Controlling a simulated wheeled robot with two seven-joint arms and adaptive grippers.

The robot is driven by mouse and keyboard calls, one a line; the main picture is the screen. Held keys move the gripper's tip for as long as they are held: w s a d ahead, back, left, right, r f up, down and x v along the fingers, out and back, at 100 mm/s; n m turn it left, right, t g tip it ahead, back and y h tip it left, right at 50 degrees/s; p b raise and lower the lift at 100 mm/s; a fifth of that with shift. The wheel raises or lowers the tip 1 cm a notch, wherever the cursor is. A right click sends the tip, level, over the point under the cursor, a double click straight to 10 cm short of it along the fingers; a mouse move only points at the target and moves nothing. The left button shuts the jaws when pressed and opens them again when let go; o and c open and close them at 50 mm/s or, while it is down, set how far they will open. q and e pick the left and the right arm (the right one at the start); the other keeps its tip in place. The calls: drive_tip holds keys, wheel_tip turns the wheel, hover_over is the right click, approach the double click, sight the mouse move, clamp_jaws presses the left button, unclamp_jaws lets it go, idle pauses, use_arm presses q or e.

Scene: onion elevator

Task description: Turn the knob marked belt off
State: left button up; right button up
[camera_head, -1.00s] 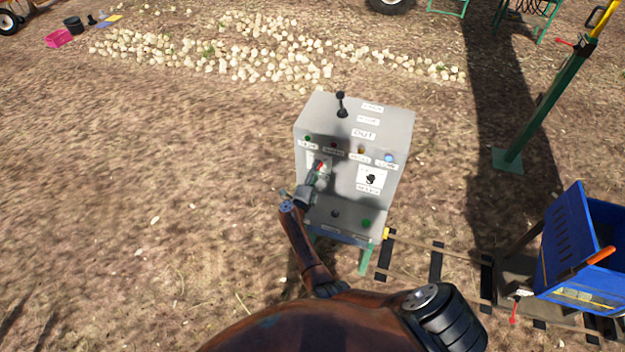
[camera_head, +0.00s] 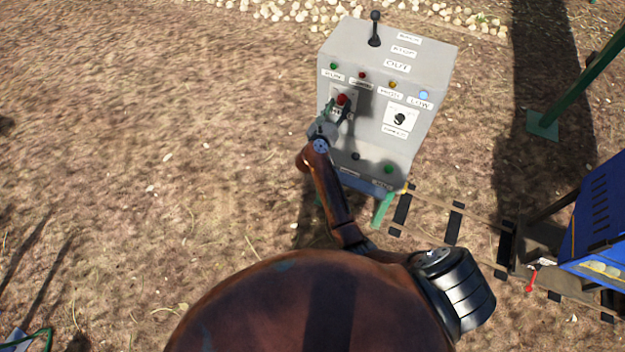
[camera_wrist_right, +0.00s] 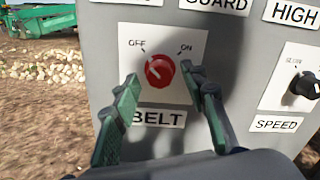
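The grey control box (camera_head: 385,60) stands in the upper middle of the head view. Its red belt knob (camera_wrist_right: 160,70) sits on a white plate between the marks OFF and ON, above a BELT label (camera_wrist_right: 158,118). The knob's pale pointer line appears tilted up and left, toward OFF. My right gripper (camera_wrist_right: 162,90) is open, its two green-padded fingers on either side of and below the knob, with a visible gap to it. In the head view the right gripper (camera_head: 338,112) is in front of the knob (camera_head: 342,99). My left gripper is not in view.
A black speed knob (camera_head: 400,119) is to the right on the same panel. A black lever (camera_head: 375,30) stands on top, with small coloured lamps below it. Rails (camera_head: 455,222) and a blue bin (camera_head: 600,215) lie to the right. Open ground is at left.

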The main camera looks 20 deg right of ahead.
drive_tip(key=s+a+m+b, duration=0.4)
drive_tip(key=s+a, duration=0.1)
drive_tip(key=a, duration=0.1)
drive_tip(key=s+a+f+n+t+y+b, duration=0.1)
drive_tip(key=a+f+n+t+y, duration=0.1)
drive_tip(key=f+n, duration=0.6)
drive_tip(key=s+a+f+n+t+y, duration=0.1)
drive_tip(key=a+f+n+t+y, duration=0.1)
drive_tip(key=f+n+y, duration=0.4)
drive_tip(key=s+a+f+n+t+y+b, duration=0.1)
drive_tip(key=a+f+n+y, duration=0.3)
drive_tip(key=f+n, duration=0.7)
drive_tip(key=shift+s+a+f+n+t+b, duration=0.15)
drive_tip(key=shift+s+a+n+t+b, duration=0.35)
drive_tip(key=shift+n, duration=1.1)
drive_tip(key=shift+s+d, duration=0.1)
drive_tip(key=shift+d, duration=0.15)
